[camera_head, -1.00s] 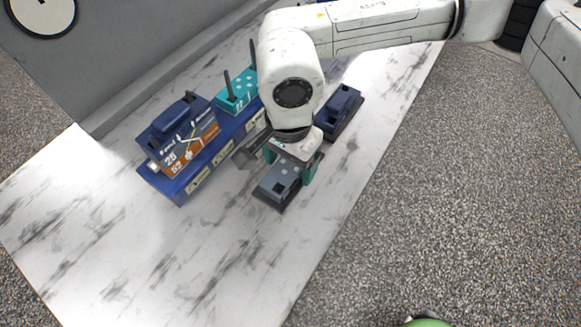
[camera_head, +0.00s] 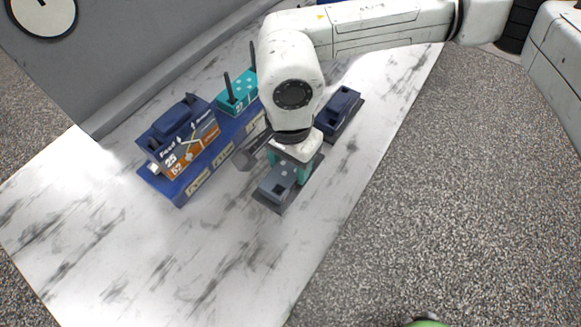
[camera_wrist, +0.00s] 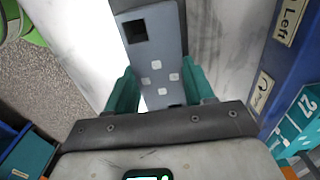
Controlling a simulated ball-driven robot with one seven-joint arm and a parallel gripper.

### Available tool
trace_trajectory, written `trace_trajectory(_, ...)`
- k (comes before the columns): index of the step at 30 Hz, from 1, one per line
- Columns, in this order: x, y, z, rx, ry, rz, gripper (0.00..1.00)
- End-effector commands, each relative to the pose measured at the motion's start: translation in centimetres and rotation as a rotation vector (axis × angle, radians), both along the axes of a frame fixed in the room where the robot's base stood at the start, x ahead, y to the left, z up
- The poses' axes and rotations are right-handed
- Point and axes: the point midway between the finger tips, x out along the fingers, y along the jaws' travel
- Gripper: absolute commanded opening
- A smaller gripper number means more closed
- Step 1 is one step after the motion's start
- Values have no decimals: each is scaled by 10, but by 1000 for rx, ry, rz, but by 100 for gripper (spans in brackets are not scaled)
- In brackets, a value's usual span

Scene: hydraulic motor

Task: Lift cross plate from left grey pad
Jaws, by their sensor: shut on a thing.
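The cross plate (camera_head: 277,183) is a grey-blue block with a dark square hole and several pale square marks. My gripper (camera_head: 288,171) has teal fingers shut on its two long sides from above. The plate is held a little above the dark grey pad (camera_head: 270,205), whose edges show around and under it. In the wrist view the plate (camera_wrist: 155,45) lies lengthwise between the fingers (camera_wrist: 161,88), its hole toward the top. The plate's underside is hidden.
A long blue base (camera_head: 180,195) stands left of my gripper, bearing an orange-and-grey box (camera_head: 190,148) and a teal block with dark posts (camera_head: 237,98). A dark blue block (camera_head: 342,106) sits on another pad at the upper right. The front marble table (camera_head: 150,260) is clear.

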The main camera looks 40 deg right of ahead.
Motion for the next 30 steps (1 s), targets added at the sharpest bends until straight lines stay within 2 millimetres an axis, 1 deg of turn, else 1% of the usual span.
trace_trajectory(30,0,0,54,0,-1,0,0)
